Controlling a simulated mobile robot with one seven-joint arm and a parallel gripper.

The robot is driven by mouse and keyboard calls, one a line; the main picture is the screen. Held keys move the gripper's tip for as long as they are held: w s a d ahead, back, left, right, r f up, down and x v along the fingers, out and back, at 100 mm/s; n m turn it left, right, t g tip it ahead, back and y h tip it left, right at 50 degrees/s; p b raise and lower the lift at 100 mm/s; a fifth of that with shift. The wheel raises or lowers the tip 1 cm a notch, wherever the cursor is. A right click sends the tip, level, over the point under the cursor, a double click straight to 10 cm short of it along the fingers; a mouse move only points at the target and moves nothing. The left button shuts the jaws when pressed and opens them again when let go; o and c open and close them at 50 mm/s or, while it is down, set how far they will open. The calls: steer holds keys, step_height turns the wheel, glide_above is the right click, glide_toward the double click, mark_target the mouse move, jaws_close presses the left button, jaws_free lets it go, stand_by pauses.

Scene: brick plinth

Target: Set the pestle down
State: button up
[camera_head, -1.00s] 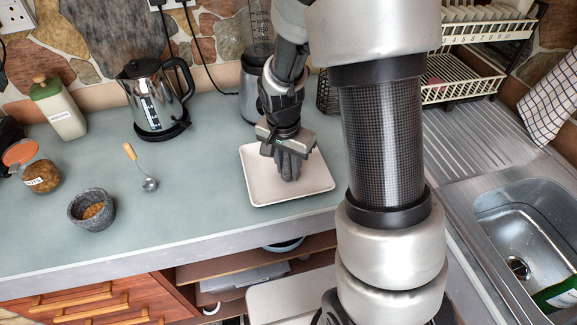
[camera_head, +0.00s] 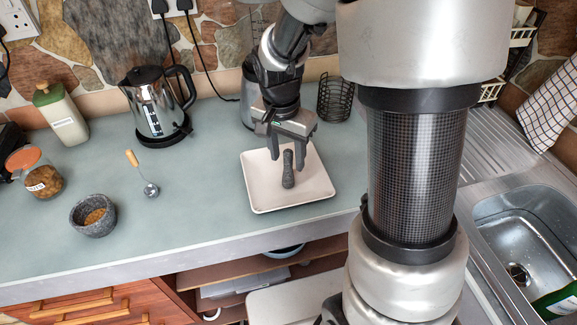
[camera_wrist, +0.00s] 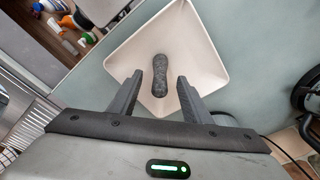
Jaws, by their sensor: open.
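The pestle (camera_head: 288,169) is dark grey stone and rests on the square cream tray (camera_head: 318,190) on the counter.
A black wire basket (camera_head: 335,98) is behind the tray. The sink (camera_head: 525,240) is right.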

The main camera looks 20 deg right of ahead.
steer(key=r, duration=0.4)
steer(key=shift+s+a+r, duration=0.15)
steer(key=shift+s+r, duration=0.1)
steer(key=s+r+n+t+y, duration=0.1)
steer(key=s+r+n+t, duration=0.3)
steer(key=s+r+n, duration=0.5)
steer(key=s+r, duration=0.4)
steer(key=s, duration=0.2)
steer(key=shift+s+d+r+t, duration=0.25)
steer(key=shift+s+d+t, duration=0.05)
steer(key=shift+s+d, duration=0.05)
step_height(320, 180, up, 4)
steer(key=p, duration=0.4)
steer(key=shift+f, duration=0.15)
